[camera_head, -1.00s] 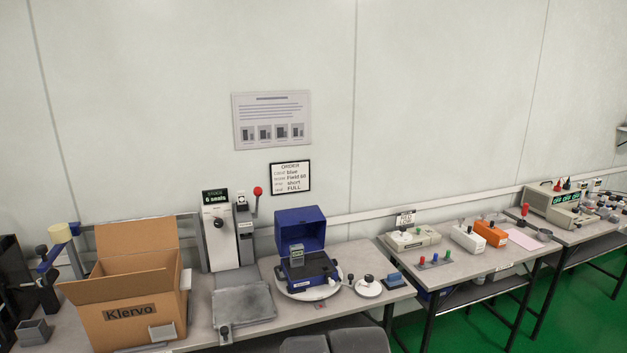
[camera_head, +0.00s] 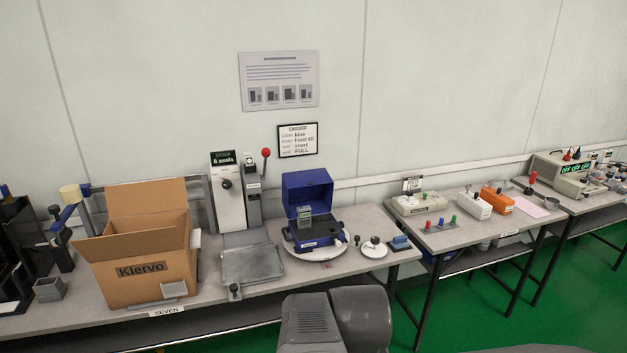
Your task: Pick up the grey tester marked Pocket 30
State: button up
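No marking "Pocket 30" is legible in the head view. A small grey-green device (camera_head: 304,216) stands upright at an open blue case (camera_head: 308,188) on the near bench; its label is too small to read. A white handheld box (camera_head: 473,205) and an orange one (camera_head: 497,200) lie on the bench to the right, also with unreadable labels. My gripper's fingers do not show; only grey parts of my own body show at the bottom centre.
The case sits on a white round plate (camera_head: 330,254). An open cardboard box marked Klervo (camera_head: 146,268) and a grey tray (camera_head: 252,264) stand to its left. A lever press (camera_head: 228,191) stands behind. Green floor (camera_head: 470,325) is clear at right.

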aim_at(303, 213)
jog(key=i+l+u, duration=0.35)
jog(key=i, duration=0.15)
jog(key=i+l+u, duration=0.75)
jog(key=i+l, duration=0.1)
